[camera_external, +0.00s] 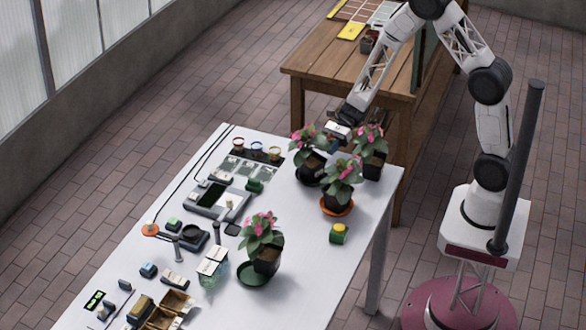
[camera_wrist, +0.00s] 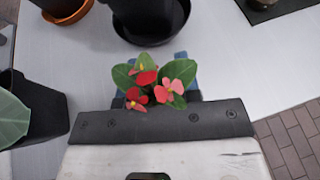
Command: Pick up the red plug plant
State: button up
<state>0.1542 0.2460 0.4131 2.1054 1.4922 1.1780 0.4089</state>
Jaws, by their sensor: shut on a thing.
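The red plug plant (camera_wrist: 152,84) has red and pinkish-red flowers and several green leaves. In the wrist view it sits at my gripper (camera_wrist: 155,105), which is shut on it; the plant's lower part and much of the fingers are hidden. In the external view my gripper (camera_external: 336,142) is low among the potted plants at the table's far right end. There I cannot clearly tell the held plant from the flowering plant (camera_external: 306,137) beside it. A black pot on a dark saucer (camera_wrist: 183,25) lies just beyond the plant in the wrist view.
Potted flowering plants stand close by: one on an orange saucer (camera_external: 340,209), one at the right (camera_external: 373,168), one on a green saucer (camera_external: 252,279) nearer the camera. Devices (camera_external: 213,199) and small boxes (camera_external: 168,304) fill the table's left side.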

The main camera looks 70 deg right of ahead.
notch_tip(320, 180, up, 8)
dwell(0.5)
